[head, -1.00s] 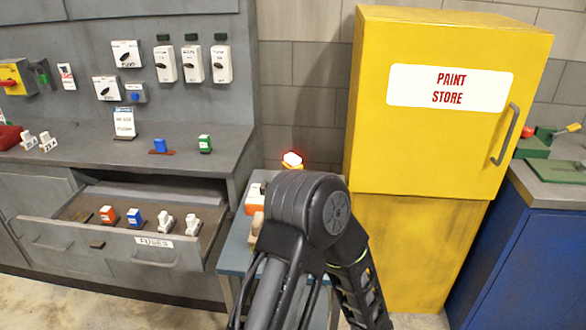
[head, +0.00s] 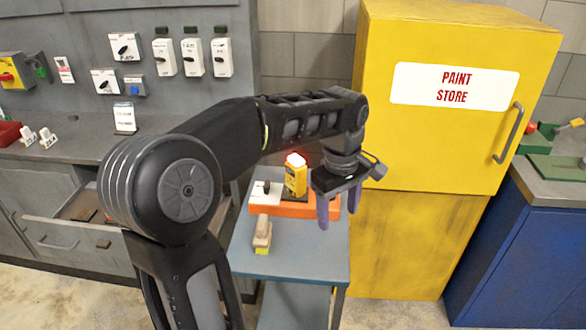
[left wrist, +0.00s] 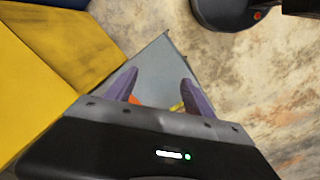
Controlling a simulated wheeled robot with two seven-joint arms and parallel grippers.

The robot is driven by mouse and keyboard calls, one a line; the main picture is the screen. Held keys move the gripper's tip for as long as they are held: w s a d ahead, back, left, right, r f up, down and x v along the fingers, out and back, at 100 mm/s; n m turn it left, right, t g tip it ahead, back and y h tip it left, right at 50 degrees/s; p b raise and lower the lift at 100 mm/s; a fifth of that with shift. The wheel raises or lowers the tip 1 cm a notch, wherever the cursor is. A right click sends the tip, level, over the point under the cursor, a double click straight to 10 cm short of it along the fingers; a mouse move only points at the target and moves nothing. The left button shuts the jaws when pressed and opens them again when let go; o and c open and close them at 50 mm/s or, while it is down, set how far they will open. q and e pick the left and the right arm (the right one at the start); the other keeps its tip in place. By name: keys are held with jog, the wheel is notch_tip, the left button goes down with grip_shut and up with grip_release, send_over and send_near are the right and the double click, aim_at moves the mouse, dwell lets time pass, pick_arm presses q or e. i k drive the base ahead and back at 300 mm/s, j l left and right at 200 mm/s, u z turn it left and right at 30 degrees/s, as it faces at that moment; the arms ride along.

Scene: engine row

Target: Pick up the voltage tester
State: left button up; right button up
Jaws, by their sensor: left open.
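The voltage tester appears to be the yellow upright device (head: 296,180) with a glowing red-and-white top. It stands on an orange base (head: 290,209) on the small blue-grey table (head: 290,262). My left gripper (head: 329,212) is open and empty, fingers pointing down, just right of the yellow device and over or beside the base's right end. In the left wrist view, the purple fingers (left wrist: 160,88) are spread apart over the tabletop (left wrist: 155,70). Slivers of orange and yellow show by the gripper body; the device itself is mostly hidden there. My right gripper is out of view.
A white switch block (head: 265,191) sits left of the device. A wooden-handled brush-like item (head: 262,234) lies nearer on the table. The yellow paint store cabinet (head: 430,140) stands close on the right. A grey bench with an open drawer (head: 60,235) is on the left.

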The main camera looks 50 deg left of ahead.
aim_at(295, 170)
jog(key=i+j, duration=0.15)
jog(key=j, duration=0.25)
jog(key=i+j, duration=0.1)
jog(key=j, duration=0.25)
jog(key=i+j, duration=0.15)
jog(key=j, duration=0.25)
